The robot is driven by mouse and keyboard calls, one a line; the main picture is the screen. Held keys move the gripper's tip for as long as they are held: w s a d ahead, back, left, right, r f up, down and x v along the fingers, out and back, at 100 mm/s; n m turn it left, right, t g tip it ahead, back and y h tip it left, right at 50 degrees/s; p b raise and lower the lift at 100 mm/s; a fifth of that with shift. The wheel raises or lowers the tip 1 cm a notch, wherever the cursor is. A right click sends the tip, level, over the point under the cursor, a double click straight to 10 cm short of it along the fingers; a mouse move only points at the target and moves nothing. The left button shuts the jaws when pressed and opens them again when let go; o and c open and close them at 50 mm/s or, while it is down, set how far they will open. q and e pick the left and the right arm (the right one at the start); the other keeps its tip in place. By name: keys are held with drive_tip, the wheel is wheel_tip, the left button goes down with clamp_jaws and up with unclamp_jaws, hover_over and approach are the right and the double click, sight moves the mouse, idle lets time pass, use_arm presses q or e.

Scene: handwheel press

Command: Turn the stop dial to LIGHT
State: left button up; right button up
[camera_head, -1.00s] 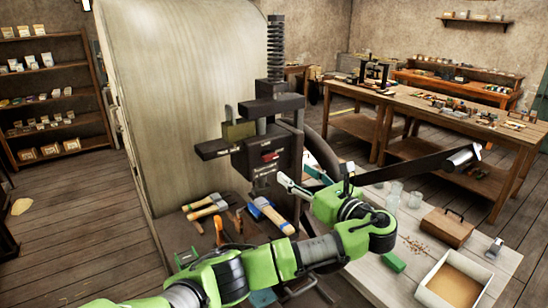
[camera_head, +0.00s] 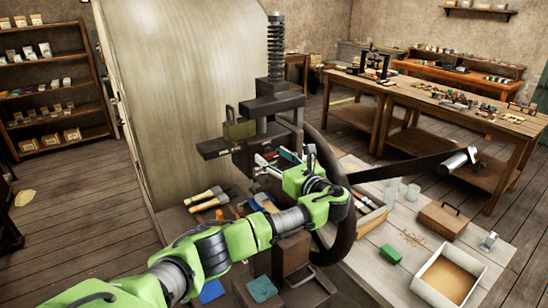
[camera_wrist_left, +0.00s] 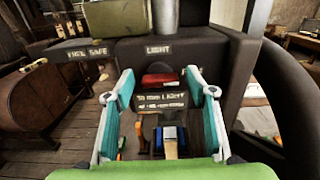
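The dark press (camera_head: 272,105) stands in front of me, its lower front partly hidden by my left arm. My left gripper (camera_head: 276,161) is at its front face, fingers apart. In the left wrist view, a red-topped dark piece (camera_wrist_left: 160,79), possibly the stop dial, lies between the open fingers (camera_wrist_left: 160,100), with no clear contact. A "LIGHT" label (camera_wrist_left: 158,49) is above it; another label (camera_wrist_left: 87,54) at the left is hard to read. A plate with small lettering (camera_wrist_left: 160,100) is below. I cannot tell the dial's setting. My right gripper is not in view.
A dark handwheel (camera_head: 345,215) curves close at the right of my left gripper, with a long handle bar (camera_head: 400,170) reaching right. Brushes (camera_head: 207,197), a wooden box (camera_head: 444,220) and a sand tray (camera_head: 425,284) are on the bench around the press.

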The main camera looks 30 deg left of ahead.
use_arm(q)
drive_tip(key=c, duration=0.9)
drive_tip(key=shift+c, duration=0.2)
drive_tip(key=shift+n, duration=0.4)
drive_tip(key=shift+f+n+b, duration=0.15)
drive_tip(key=shift+n+b, duration=0.65)
drive_tip(key=shift+n, duration=0.2)
drive_tip(key=n+b, duration=0.2)
drive_tip(key=n, duration=0.1)
drive_tip(key=shift+s+f+n+b, duration=0.1)
drive_tip(key=shift+n+b, duration=0.2)
drive_tip(key=n+b, duration=0.9)
drive_tip(key=shift+f, duration=0.2)
drive_tip(key=shift+s+r+n+b, duration=0.1)
drive_tip(key=shift+r+n+b, duration=0.05)
drive_tip(key=shift+n+b, duration=1.45)
